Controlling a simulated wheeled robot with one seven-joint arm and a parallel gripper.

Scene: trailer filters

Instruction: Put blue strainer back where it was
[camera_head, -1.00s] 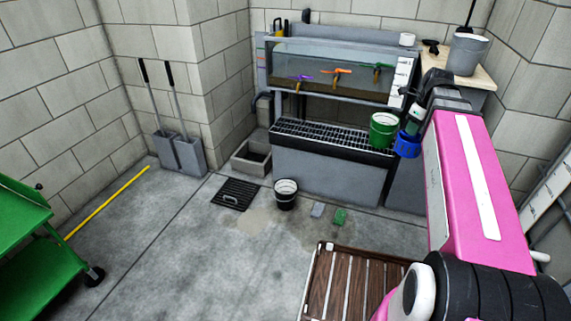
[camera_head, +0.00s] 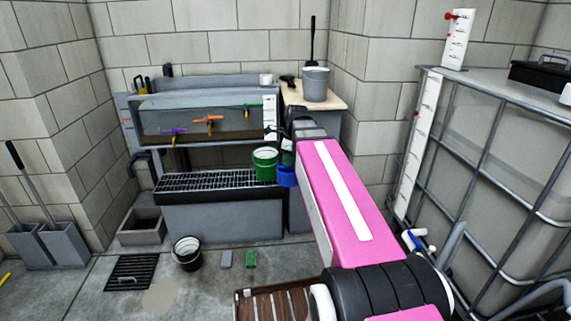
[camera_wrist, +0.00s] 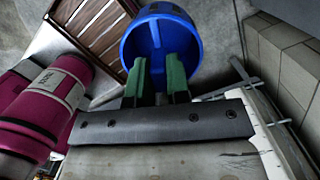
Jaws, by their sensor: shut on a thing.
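The blue strainer (camera_head: 286,177) hangs at the end of my arm, right of a green bucket (camera_head: 265,164). In the wrist view the strainer (camera_wrist: 178,32) is a round blue cup. My gripper (camera_wrist: 160,72) has green fingers, shut on the near rim of the strainer. In the head view my gripper (camera_head: 288,147) is small and partly hidden by my pink arm. The strainer overlaps the right end of the grated bench (camera_head: 218,184) in the picture; I cannot tell if it touches the bench or the bucket.
A glass tank (camera_head: 205,120) with coloured valves stands behind the grate. A wooden-topped counter (camera_head: 315,99) with a grey bucket (camera_head: 316,84) is at the back corner. A caged tank (camera_head: 500,170) stands at right. A bucket (camera_head: 187,254) and a slatted wooden platform (camera_head: 275,305) are on the floor.

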